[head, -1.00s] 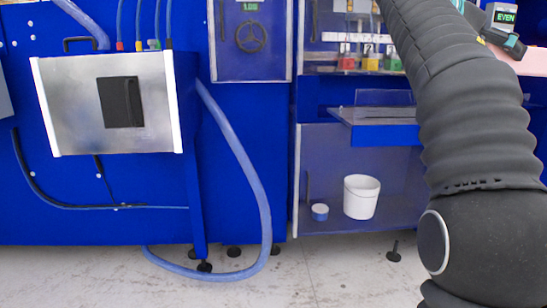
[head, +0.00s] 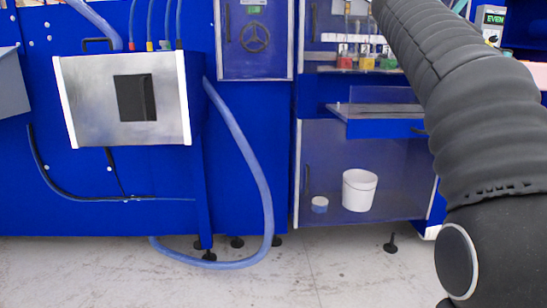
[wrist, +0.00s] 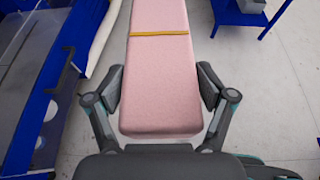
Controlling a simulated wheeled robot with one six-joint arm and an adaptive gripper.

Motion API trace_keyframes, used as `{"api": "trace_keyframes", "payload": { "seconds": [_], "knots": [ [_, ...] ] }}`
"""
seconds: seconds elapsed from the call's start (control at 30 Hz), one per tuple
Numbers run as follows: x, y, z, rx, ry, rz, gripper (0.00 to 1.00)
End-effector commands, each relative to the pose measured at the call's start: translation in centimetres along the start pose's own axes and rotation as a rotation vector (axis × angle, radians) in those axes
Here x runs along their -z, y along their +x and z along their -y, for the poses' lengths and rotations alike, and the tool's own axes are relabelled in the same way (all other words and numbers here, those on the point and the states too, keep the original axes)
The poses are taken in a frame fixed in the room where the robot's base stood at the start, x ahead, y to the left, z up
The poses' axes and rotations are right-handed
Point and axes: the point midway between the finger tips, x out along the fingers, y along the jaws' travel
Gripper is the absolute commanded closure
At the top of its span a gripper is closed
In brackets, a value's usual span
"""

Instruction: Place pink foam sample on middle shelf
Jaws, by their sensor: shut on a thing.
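The pink foam sample (wrist: 163,78) is a long pale pink block with a yellow band across it, in the wrist view. My gripper (wrist: 162,88) is shut on it, with one dark pad against each long side near its close end. The far end of the foam runs out of the top of the picture. I cannot tell which surface is the middle shelf.
The head view shows a blue wall with a steel box (head: 90,110), a hose (head: 252,165), a projecting blue ledge (head: 385,128) and a white bucket (head: 359,190). The wrist view shows a blue structure (wrist: 40,60) at left, a blue table (wrist: 238,16) at upper right, and bare floor (wrist: 280,90) at right.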

Motion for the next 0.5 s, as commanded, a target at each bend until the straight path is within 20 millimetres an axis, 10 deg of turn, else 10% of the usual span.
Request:
{"api": "trace_keyframes", "payload": {
  "seconds": [0.5],
  "knots": [
    [10.9, 0.0, -2.2, -0.186, -0.081, -0.001, 0.49]
  ]
}}
